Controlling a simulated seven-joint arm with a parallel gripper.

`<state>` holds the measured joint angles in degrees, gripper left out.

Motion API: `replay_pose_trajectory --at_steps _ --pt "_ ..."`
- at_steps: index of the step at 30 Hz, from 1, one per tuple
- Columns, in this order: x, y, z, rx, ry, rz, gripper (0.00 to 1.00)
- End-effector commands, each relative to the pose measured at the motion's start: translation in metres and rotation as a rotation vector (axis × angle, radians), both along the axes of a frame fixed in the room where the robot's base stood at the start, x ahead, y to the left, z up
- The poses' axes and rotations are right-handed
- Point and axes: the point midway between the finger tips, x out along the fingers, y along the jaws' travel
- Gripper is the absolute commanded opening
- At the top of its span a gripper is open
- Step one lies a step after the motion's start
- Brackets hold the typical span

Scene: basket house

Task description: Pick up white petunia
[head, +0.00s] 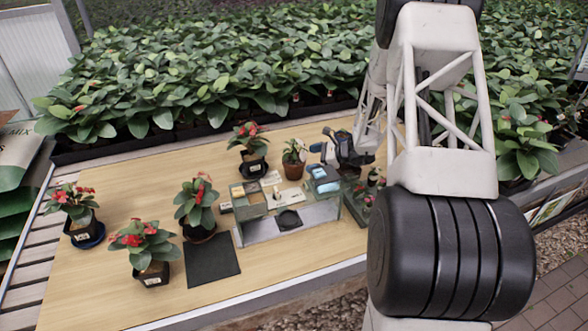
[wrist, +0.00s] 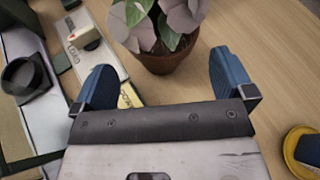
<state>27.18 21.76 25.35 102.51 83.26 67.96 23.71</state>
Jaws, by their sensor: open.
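The plant that best fits the white petunia has pale, greyish-white petals (wrist: 183,14) and green leaves in the wrist view. It stands upright in a small terracotta pot (wrist: 168,58) on the wooden table. In the head view this pot (head: 292,171) is at the table's middle, right of a red-flowered plant. My gripper (wrist: 162,62) is open, its two blue fingers apart on either side of the pot in the wrist view. No contact with the pot shows. In the head view my gripper (head: 321,140) is just right of the plant, partly hidden by my arm.
Several red-flowered potted plants (head: 146,243) stand left on the table (head: 110,290). A clear-sided display stand (head: 248,199) with small items sits in front of the terracotta pot. A black mat (head: 211,260) lies beside it. Dense foliage (head: 220,70) lines the back.

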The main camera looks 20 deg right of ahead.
Motion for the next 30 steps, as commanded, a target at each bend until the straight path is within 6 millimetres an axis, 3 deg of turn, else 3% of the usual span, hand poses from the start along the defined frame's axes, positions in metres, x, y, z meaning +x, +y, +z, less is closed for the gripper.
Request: replay_pose_trajectory --at_steps 17,30 --pt "0.007 0.011 -0.005 0.0 -0.001 0.001 1.0" --pt "0.03 0.042 -0.023 0.0 0.0 0.001 1.0"
